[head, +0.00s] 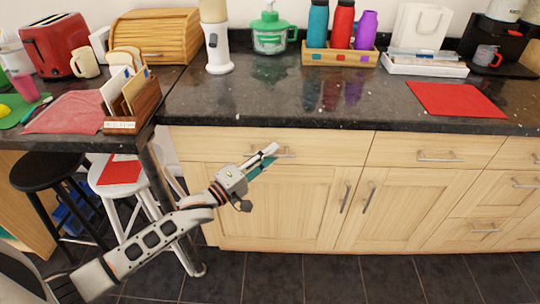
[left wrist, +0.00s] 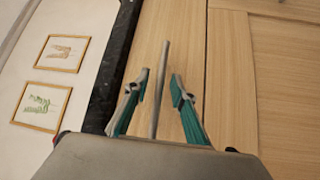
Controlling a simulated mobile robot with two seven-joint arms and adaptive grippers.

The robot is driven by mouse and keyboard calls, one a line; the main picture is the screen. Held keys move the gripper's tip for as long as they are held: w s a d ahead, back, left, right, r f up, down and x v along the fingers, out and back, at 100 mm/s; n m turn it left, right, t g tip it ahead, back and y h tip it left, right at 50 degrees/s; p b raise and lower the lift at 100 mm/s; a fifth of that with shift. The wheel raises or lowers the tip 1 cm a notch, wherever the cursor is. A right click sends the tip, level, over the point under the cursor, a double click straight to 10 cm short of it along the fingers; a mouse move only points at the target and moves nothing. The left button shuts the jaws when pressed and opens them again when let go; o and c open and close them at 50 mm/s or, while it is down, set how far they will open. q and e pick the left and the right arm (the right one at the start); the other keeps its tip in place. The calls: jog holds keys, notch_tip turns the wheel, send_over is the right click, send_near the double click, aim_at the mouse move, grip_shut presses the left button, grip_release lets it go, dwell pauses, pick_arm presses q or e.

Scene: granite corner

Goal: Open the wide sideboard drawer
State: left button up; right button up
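The wide sideboard drawer (head: 335,148) is the broad pale wood front under the left part of the dark worktop, and it looks shut. Its slim metal handle (head: 288,155) is partly hidden by my left gripper (head: 269,155), which reaches in from the left. In the left wrist view the handle bar (left wrist: 162,75) stands between the two fingers of my left gripper (left wrist: 161,86). The fingers are open, with a gap on each side of the bar. The drawer front (left wrist: 188,45) fills the area behind them. My right gripper is not in view.
A smaller drawer (head: 435,151) lies to the right and cupboard doors (head: 280,205) below. A white stool (head: 125,180) and a black stool (head: 55,172) stand left, near my arm. A letter holder (head: 135,108) stands at the counter edge. The dark tiled floor (head: 320,275) in front is clear.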

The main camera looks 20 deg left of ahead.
pick_arm(q)
grip_shut()
